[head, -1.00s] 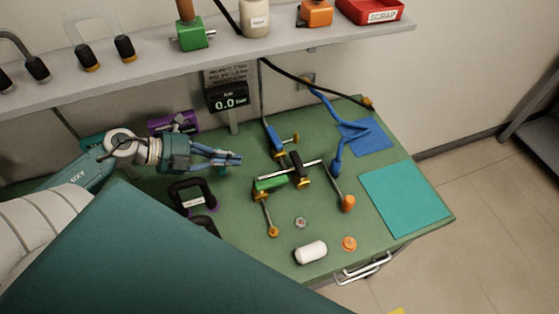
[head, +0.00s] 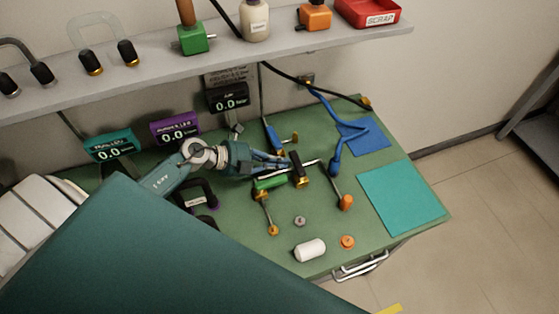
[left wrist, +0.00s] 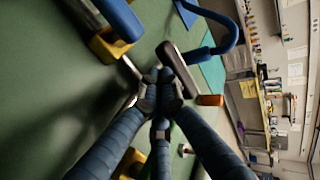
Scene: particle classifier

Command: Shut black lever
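The black lever (head: 297,164) is a short dark handle with a brass end, on a thin metal pipe over the green bench. In the left wrist view the black lever (left wrist: 176,64) lies just beyond the fingertips. My left gripper (head: 288,163) reaches in from the left, its tips beside the lever's left side. In the left wrist view the left gripper (left wrist: 162,88) has its fingers drawn together at the tips, with nothing seen held between them. I cannot tell whether the tips touch the lever. My right gripper is not in view.
A green lever (head: 270,183) sits just below my fingers. A blue lever (head: 272,138) and blue hose (head: 335,150) are near. Orange-knobbed lever (head: 346,202), white cylinder (head: 310,250) and teal mat (head: 402,198) lie right and front. A shelf (head: 215,55) hangs above.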

